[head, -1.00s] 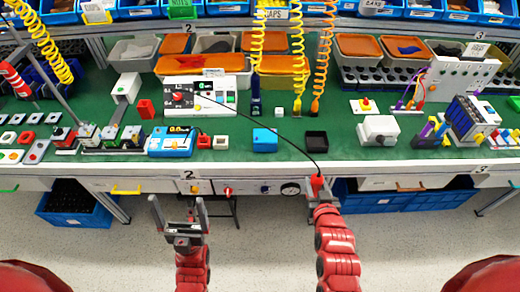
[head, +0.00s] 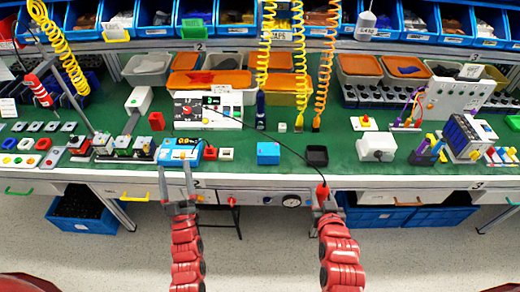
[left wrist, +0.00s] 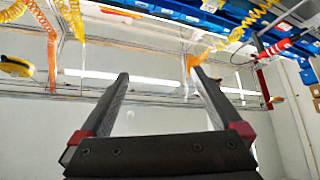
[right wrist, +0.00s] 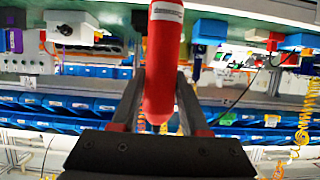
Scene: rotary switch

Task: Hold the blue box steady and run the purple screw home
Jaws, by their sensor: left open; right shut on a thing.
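The blue box (head: 268,153) sits on the green bench, right of centre, with nothing gripping it. A small pinkish spot shows on its top; I cannot make out whether it is the purple screw. My left gripper (head: 177,172) is open and empty at the bench's front edge, left of the box; its spread fingers also show in the left wrist view (left wrist: 160,78). My right gripper (head: 322,198) is shut on a red-handled tool (right wrist: 162,60), held upright before the bench edge, right of the box. A black cable (head: 290,152) trails from the tool.
A white control unit (head: 222,110) stands behind the cable. A blue meter box (head: 180,150) lies near my left gripper, and a black tray (head: 317,155) sits right of the blue box. Coiled hoses (head: 301,65) hang above.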

